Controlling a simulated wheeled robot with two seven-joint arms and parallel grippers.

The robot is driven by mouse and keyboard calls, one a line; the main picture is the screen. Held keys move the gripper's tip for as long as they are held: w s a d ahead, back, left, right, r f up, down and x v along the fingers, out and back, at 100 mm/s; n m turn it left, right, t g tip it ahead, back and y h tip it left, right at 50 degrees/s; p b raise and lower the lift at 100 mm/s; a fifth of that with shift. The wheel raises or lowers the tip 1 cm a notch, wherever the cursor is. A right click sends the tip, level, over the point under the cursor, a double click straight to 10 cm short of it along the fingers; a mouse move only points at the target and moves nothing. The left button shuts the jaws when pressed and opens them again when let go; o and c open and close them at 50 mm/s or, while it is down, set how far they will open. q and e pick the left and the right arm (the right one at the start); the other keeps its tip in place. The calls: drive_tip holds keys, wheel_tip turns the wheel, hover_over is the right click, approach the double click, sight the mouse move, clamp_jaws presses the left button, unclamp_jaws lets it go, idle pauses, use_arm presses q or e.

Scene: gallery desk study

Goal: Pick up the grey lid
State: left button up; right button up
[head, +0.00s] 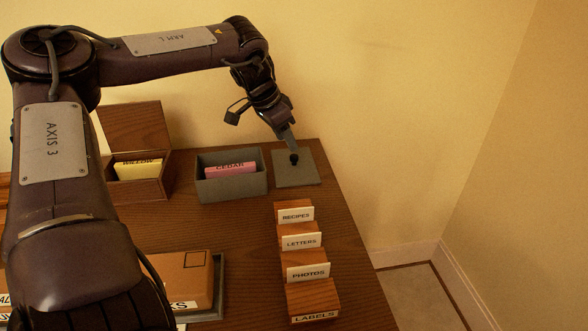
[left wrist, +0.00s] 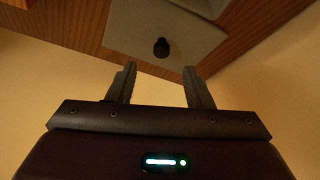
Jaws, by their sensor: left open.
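The grey lid (head: 308,173) is a flat square plate with a dark knob (head: 294,159) in its middle. It lies on the wooden desk near the far right corner, to the right of the grey box. My left gripper (head: 290,145) is just above and behind the knob in the head view. In the left wrist view the lid (left wrist: 180,35) and its knob (left wrist: 161,47) are ahead of the fingers. The left gripper (left wrist: 160,85) is open, with nothing between its two fingers. My right gripper is in neither view.
A grey open box (head: 232,187) holds a pink CEDAR card. A wooden box (head: 148,190) with a raised lid holds a yellow card. A stepped wooden card holder (head: 313,297) stands in front of the lid. A brown carton (head: 183,277) sits at the front left. Walls stand behind and right.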

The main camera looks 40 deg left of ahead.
sight(293, 155)
use_arm(q)
drive_tip(key=x, duration=0.6)
drive_tip(key=shift+w+a+f, duration=0.1)
drive_tip(key=shift+w+f, duration=0.05)
drive_tip(key=shift+f, duration=0.05)
clamp_jaws()
